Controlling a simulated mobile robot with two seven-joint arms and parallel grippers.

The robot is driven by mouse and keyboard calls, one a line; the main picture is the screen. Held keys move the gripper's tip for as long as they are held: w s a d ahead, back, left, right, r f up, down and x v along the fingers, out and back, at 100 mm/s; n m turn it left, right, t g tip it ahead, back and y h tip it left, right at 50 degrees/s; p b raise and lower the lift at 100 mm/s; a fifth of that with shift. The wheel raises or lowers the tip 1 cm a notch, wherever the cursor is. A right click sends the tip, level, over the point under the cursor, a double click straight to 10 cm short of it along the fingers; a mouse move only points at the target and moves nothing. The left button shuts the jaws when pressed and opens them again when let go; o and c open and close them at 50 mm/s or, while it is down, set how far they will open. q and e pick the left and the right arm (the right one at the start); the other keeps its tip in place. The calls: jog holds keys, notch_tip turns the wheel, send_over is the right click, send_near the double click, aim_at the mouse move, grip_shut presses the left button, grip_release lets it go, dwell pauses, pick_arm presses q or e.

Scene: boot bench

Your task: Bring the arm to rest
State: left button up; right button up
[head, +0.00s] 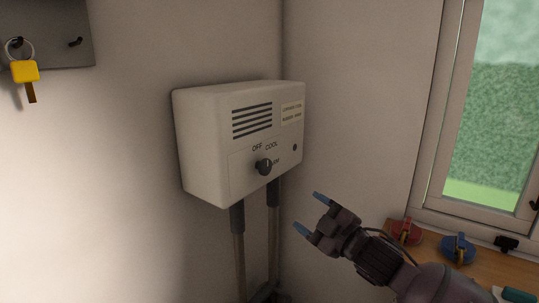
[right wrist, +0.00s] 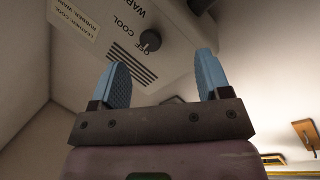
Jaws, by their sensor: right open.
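My right gripper (head: 311,213) is open and empty in the head view, below and to the right of the white wall box, apart from it. Its two blue fingertips point up and left. In the right wrist view the open gripper (right wrist: 162,82) shows its blue fingers spread, with the box behind them. The box (head: 205,150) has a dark knob (head: 264,166), vent slots, a small label and the words OFF and COOL; the knob hides part of a third word. The knob also shows in the right wrist view (right wrist: 150,40). My left gripper is not in view.
Two pipes (head: 239,250) run down from the box. A wooden bench (head: 490,266) at the lower right holds a red item (head: 405,232) and a blue item (head: 458,248) by the window. A yellow key (head: 25,71) hangs from a dark wall rack (head: 62,22).

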jog(key=s+d+f+m+h, duration=0.4)
jog(key=s+d+f+m, duration=0.2)
jog(key=f, duration=0.4)
jog(key=s+d+f+m+h, duration=0.4)
jog(key=s+d+f+m, duration=0.1)
jog(key=f, duration=0.6)
jog(key=s+d+f+m+g+h, duration=0.2)
jog(key=s+d+f, duration=0.1)
jog(key=s+f, duration=0.4)
jog(key=s+d+f+m+g+h, duration=0.2)
jog(key=s+f, duration=0.6)
jog(key=s, duration=0.6)
jog(key=shift+d+f+m, duration=0.25)
jog(key=shift+d+m, duration=0.45)
jog(key=shift+d, duration=0.5)
